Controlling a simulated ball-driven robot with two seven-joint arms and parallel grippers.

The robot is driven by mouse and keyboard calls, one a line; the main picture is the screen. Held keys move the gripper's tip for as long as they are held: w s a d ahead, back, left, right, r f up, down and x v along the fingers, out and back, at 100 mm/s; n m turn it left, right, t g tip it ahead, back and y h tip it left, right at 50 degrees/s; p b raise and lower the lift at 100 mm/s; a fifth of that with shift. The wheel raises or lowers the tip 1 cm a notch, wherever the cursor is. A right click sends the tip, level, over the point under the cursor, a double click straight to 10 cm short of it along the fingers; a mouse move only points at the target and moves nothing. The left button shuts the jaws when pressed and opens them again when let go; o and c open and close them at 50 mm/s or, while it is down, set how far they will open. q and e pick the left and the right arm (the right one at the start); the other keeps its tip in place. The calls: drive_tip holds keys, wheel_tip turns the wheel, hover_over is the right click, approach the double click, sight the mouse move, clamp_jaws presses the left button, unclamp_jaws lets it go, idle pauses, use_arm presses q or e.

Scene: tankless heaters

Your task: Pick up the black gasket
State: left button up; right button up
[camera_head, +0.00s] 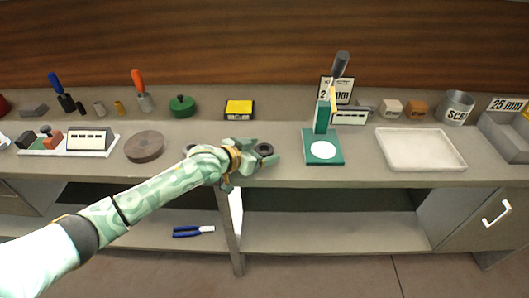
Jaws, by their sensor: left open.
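A small black ring, which looks like the black gasket (265,149), is on the grey counter near its front edge, left of the green press. My left gripper (261,156) is open right at this ring, its fingers seeming to lie around or beside it. The wrist and fingers cover part of the ring, and I cannot tell whether they touch it. My right gripper is not in view.
A green press (323,147) stands to the right, with a white tray (421,149) beyond it. A brown disc (145,146) lies left of my arm. A yellow-black box (239,109) and a green lidded item (182,106) sit behind. Blue-handled pliers (193,231) lie on the lower shelf.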

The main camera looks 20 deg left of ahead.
use_arm(q)
drive_tip(key=c, duration=1.1)
